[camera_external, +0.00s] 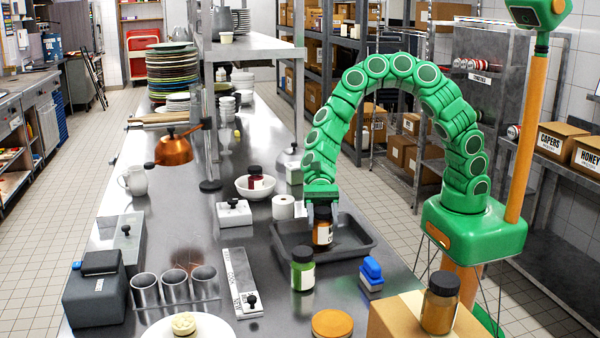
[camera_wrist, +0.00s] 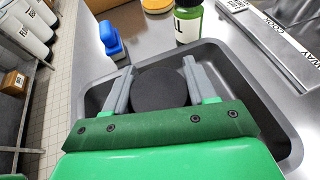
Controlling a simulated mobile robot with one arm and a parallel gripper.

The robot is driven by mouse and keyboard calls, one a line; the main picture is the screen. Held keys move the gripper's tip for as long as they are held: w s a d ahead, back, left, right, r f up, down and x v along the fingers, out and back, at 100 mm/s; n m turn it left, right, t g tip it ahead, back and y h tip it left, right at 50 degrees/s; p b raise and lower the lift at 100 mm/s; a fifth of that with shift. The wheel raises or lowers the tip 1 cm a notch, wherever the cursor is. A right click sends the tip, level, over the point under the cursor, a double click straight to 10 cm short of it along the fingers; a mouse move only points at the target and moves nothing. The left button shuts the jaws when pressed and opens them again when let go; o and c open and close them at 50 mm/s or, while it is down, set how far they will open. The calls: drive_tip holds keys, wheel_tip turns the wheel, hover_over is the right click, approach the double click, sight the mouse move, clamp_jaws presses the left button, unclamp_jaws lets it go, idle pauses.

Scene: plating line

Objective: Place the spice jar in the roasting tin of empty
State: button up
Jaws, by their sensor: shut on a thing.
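A spice jar (camera_external: 322,232) with brown contents, a pale label and a dark lid is upright within the roasting tin's outline. My gripper (camera_external: 322,206) points down and is shut on it near the lid. In the wrist view the round black lid (camera_wrist: 160,88) sits between the two grey fingers; the jar's body is hidden below it. The dark grey roasting tin (camera_external: 362,244) lies on the steel counter, and its walls surround the jar in the wrist view (camera_wrist: 262,112). I cannot tell whether the jar's base touches the tin floor. No other thing shows in the tin.
A green-filled jar (camera_external: 302,272) stands just outside the tin's near left edge. A blue-handled block (camera_external: 371,276) is in front of the tin. Another brown jar (camera_external: 440,302) stands on a cardboard box. A white bowl (camera_external: 255,188) holding a red jar is behind left.

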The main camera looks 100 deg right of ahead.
drive_tip(key=shift+f, duration=0.3)
drive_tip(key=o, duration=1.2)
drive_tip(key=shift+f, duration=0.1)
drive_tip(key=v, duration=1.2)
